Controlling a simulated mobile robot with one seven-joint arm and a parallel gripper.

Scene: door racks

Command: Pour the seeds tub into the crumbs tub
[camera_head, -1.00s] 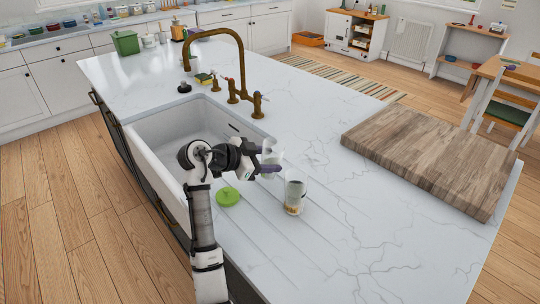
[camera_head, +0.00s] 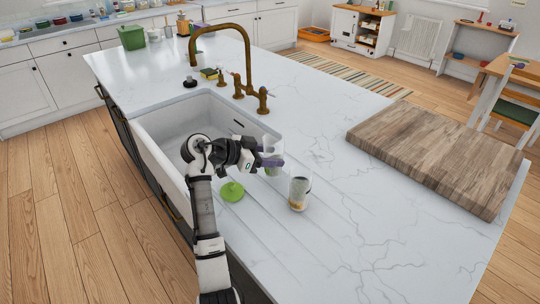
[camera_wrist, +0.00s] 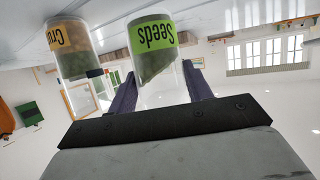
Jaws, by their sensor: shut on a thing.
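The seeds tub (camera_wrist: 153,62) is clear, with a green "Seeds" label and dark contents. My gripper (camera_head: 272,162) is shut on it, with a purple finger on each side. The contents' surface looks slanted in the wrist view, where things appear upside down. In the head view the seeds tub (camera_head: 272,148) is partly hidden by the fingers. The crumbs tub (camera_head: 299,190), clear with an orange label, stands on the counter to the right of and nearer than my gripper. It also shows at the left of the wrist view (camera_wrist: 76,62), apart from the seeds tub.
A green lid (camera_head: 232,191) lies on the counter between the sink and the crumbs tub. The white sink (camera_head: 175,122) with a brass tap (camera_head: 247,55) is to the left. A thick wooden board (camera_head: 435,150) lies to the right. The counter in front of the board is clear.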

